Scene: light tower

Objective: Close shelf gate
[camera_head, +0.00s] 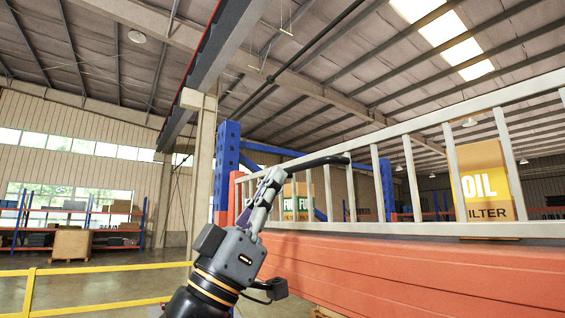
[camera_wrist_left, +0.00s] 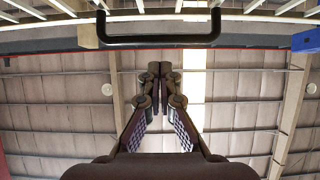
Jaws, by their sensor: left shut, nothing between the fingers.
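The shelf gate is a white railing (camera_head: 378,185) of upright bars that runs above the orange shelf beam (camera_head: 420,265) on the right. A black handle (camera_head: 318,163) projects from it; it also shows in the left wrist view as a U-shaped bar (camera_wrist_left: 160,41). My left gripper (camera_head: 275,178) is raised close to the handle's left end. In the left wrist view my left gripper (camera_wrist_left: 160,70) is shut and empty, its tips apart from the bar in the picture. The exact depth gap is unclear. My right gripper is not in view.
A yellow oil filter box (camera_head: 481,180) and a smaller box with green lettering (camera_head: 297,200) stand behind the bars. A blue upright post (camera_head: 227,165) is at the shelf's left end. A yellow rail (camera_head: 100,268) crosses the lower left.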

